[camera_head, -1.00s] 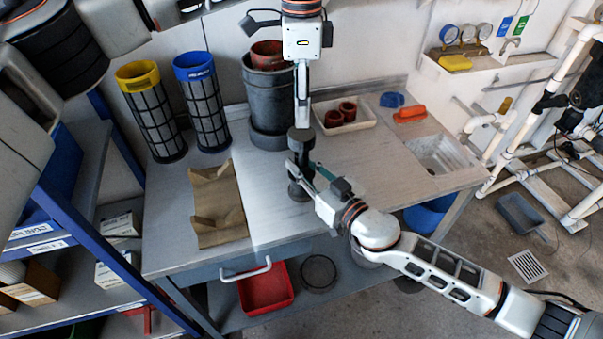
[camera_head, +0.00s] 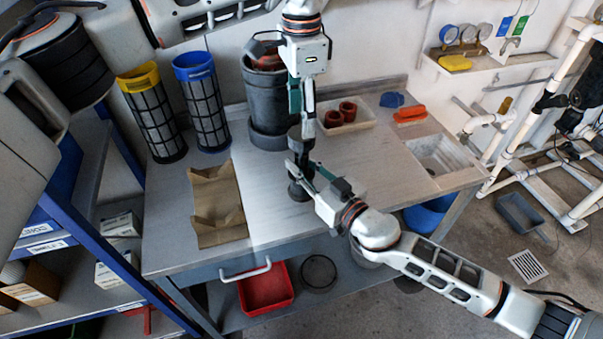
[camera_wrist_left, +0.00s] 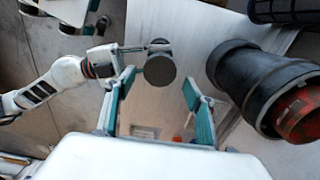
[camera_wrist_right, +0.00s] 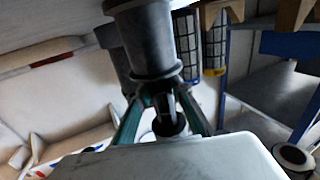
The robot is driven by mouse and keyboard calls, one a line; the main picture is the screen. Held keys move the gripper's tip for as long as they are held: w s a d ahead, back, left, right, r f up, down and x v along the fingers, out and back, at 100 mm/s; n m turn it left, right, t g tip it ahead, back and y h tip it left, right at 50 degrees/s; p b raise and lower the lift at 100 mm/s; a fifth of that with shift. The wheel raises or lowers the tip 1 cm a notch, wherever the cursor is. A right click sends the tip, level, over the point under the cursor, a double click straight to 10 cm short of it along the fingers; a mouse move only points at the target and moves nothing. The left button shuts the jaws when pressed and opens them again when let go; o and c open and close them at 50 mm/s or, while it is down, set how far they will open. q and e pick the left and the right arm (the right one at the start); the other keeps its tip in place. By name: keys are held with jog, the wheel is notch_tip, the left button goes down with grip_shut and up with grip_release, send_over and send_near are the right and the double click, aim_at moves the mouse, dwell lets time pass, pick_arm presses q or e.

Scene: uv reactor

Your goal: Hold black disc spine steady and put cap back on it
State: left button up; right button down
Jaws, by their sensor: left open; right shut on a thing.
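The black disc spine (camera_head: 298,190) stands upright on the grey workbench, a narrow shaft above a wider dark base. My right gripper (camera_head: 303,168) is shut on it from the front right; its fingers also show in the right wrist view (camera_wrist_right: 162,92). A dark round cap (camera_head: 300,134) shows at the spine's top; whether it is fully seated cannot be told. In the left wrist view the cap (camera_wrist_left: 159,69) is seen from above as a dark disc. My left gripper (camera_head: 302,112) is open, pointing down just above the cap, its teal fingers apart.
A dark grey bucket (camera_head: 266,108) with red contents stands close behind the left gripper. A white tray (camera_head: 352,128) holds red parts at the back right. A creased brown sheet (camera_head: 217,208) lies left. Yellow and blue-topped mesh cylinders (camera_head: 203,112) stand at the back left.

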pick_arm(q)
jog(key=shift+f, duration=2.6)
